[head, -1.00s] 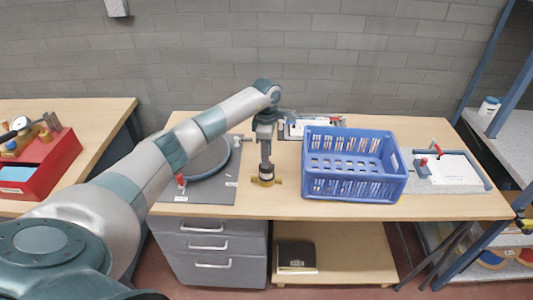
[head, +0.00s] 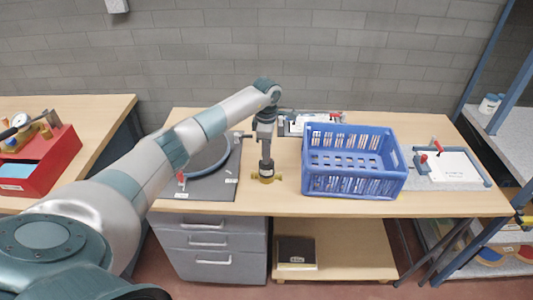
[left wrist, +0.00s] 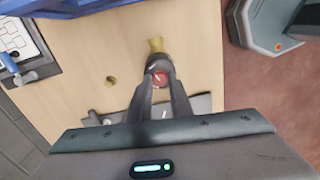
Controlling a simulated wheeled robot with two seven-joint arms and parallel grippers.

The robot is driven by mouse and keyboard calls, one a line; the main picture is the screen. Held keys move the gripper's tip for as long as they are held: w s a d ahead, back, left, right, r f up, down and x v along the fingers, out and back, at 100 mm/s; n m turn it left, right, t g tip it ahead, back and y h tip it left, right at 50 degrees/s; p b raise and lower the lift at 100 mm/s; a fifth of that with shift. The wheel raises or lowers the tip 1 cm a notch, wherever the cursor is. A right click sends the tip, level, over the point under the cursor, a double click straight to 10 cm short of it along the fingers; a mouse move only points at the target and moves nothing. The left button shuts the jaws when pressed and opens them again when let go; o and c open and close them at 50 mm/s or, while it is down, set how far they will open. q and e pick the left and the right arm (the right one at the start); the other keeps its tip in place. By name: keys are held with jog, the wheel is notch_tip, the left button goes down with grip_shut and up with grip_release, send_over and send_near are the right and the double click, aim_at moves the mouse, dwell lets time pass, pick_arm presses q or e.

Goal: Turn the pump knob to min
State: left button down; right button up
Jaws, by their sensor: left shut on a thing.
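The pump (head: 266,179) is a small body with brass-coloured ends near the front edge of the wooden table. My left gripper (head: 266,168) points straight down over the pump. In the left wrist view its two fingers (left wrist: 160,74) are closed around the knob, one on each side. The scale beside the knob is not readable. My right gripper is not in view.
A blue crate (head: 355,186) stands close to the right of the pump. A dark plate (head: 205,190) with a round disc lies to its left. A clamp board with white paper (head: 455,168) is farther right. Bare tabletop (head: 285,203) lies in front of the pump.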

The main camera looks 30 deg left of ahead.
pick_arm(q)
jog(key=shift+n+b, duration=0.65)
jog(key=shift+n, duration=0.25)
jog(key=n+b, duration=0.1)
jog(key=n, duration=0.2)
jog(key=shift+b, duration=0.3)
jog(key=n+b, duration=0.1)
jog(key=n, duration=0.2)
jog(key=n+b, duration=0.1)
jog(key=n, duration=0.2)
jog(key=shift+n, duration=0.4)
jog(key=n, duration=0.6)
jog(key=shift+b, duration=0.35)
jog(key=n, duration=0.6)
